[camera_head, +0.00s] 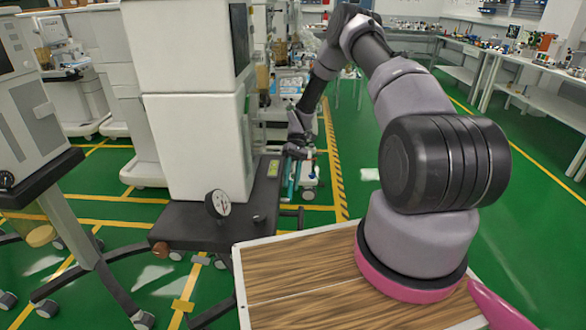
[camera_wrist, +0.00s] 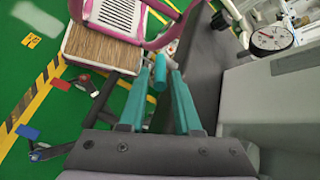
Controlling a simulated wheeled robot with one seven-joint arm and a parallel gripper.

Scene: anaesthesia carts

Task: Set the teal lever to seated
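A short teal rod, which looks like the teal lever (camera_wrist: 160,72), shows in the wrist view beside the dark edge of the cart. My gripper (camera_wrist: 165,68) has two long teal fingers that stand apart, one on each side of the rod's end. I cannot tell whether either finger touches it. The lever's mount is hidden, and no mark for seated can be read. In the head view my gripper (camera_head: 298,168) points down at the far right side of the cart, too small to separate clearly from the lever.
The cart's dark base (camera_head: 185,228) carries a white column (camera_head: 200,145) and a round dial gauge (camera_head: 217,204), which the wrist view also shows (camera_wrist: 271,37). Red (camera_wrist: 85,78) and blue (camera_wrist: 29,132) pieces sit low near the yellow-black floor stripe.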

